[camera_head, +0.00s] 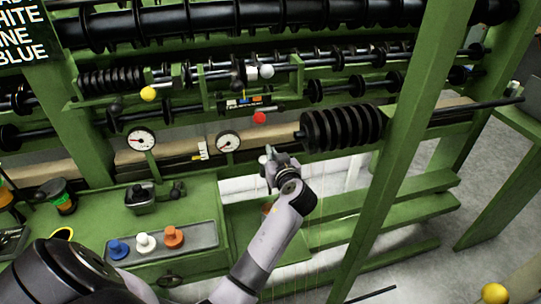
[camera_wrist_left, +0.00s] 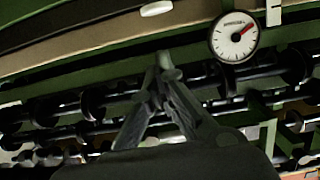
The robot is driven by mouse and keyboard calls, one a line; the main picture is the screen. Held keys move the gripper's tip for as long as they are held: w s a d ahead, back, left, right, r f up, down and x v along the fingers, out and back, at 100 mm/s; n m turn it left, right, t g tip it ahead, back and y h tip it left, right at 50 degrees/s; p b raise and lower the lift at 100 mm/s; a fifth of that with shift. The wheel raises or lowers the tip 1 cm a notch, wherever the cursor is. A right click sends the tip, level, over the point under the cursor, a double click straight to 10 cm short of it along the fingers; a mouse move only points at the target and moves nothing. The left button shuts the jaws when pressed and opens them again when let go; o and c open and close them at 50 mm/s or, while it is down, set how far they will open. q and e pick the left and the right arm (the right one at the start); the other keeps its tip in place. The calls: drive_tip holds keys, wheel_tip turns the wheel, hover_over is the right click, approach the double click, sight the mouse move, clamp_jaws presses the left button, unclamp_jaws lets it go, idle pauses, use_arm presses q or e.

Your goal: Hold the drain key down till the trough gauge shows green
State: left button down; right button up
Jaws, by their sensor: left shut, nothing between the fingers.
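Two round white gauges stand at the back of the green bench in the head view, a left one (camera_head: 141,139) and a right one (camera_head: 228,142). I cannot tell which is the trough gauge. One gauge (camera_wrist_left: 235,38) shows in the left wrist view with a red needle; I see no green on its face. My left gripper (camera_head: 268,156) is shut and empty, right of the right gauge. Its closed fingertips (camera_wrist_left: 164,62) show in the left wrist view, apart from a white oval piece (camera_wrist_left: 156,8). I cannot identify the drain key. My right gripper is not in view.
A black ribbed spool (camera_head: 342,128) is just right of the left gripper. A green post (camera_head: 400,150) stands further right. A tray (camera_head: 200,241) with blue, white and orange knobs lies on the bench. A red knob (camera_head: 260,118) is above the gripper.

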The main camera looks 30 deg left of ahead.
use_arm(q)
drive_tip(key=b+v, duration=0.1)
drive_tip(key=v, duration=0.4)
drive_tip(key=shift+s+d, duration=0.2)
drive_tip(key=shift+s, duration=0.2)
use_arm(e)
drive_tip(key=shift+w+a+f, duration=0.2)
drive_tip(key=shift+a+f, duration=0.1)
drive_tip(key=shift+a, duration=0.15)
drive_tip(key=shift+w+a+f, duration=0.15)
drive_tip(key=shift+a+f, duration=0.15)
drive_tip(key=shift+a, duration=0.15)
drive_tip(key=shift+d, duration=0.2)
